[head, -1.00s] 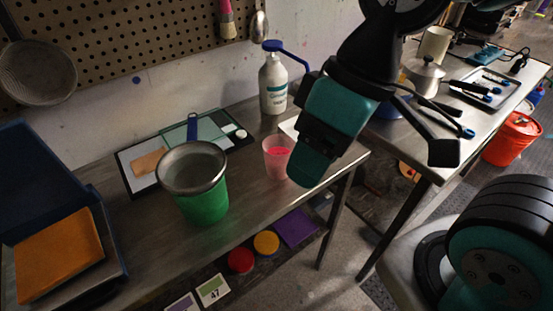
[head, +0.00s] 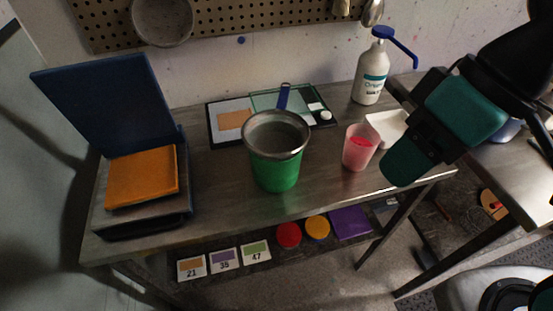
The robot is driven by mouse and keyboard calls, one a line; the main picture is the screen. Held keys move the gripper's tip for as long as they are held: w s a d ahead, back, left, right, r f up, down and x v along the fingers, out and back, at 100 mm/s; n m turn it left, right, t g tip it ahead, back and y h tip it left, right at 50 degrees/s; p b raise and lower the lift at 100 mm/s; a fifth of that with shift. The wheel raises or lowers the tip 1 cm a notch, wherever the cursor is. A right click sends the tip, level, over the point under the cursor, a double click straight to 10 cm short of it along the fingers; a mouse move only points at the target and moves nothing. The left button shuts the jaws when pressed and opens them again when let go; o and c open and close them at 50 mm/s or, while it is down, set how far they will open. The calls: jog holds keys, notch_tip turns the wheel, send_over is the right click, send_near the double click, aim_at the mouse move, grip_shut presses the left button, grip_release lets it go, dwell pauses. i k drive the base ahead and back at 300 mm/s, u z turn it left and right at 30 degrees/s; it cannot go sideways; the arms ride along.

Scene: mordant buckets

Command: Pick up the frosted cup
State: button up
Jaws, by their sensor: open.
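The frosted cup (head: 357,158) is a small translucent pale-pink tumbler with a brighter pink-red band near its top. It stands upright on the metal bench, right of the green bucket. My gripper (head: 482,142) is in the upper right of the head view, to the right of the cup and apart from it in the picture. It is open, with nothing seen between its fingers. Its right side is partly cut off by the frame edge. The cup is not visibly covered by the arm.
A green bucket (head: 275,174) with a metal sieve (head: 277,127) on top stands left of the cup. A white tray (head: 397,126) lies behind the cup, with a pump bottle (head: 371,72) farther back. A blue-lidded box with an orange pad (head: 142,177) sits at left. Bare bench (head: 225,195) lies between.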

aim_at(362, 140)
jog(key=k, duration=0.5)
jog(key=z, duration=2.3)
jog(key=i, duration=0.65)
jog(key=u, duration=1.75)
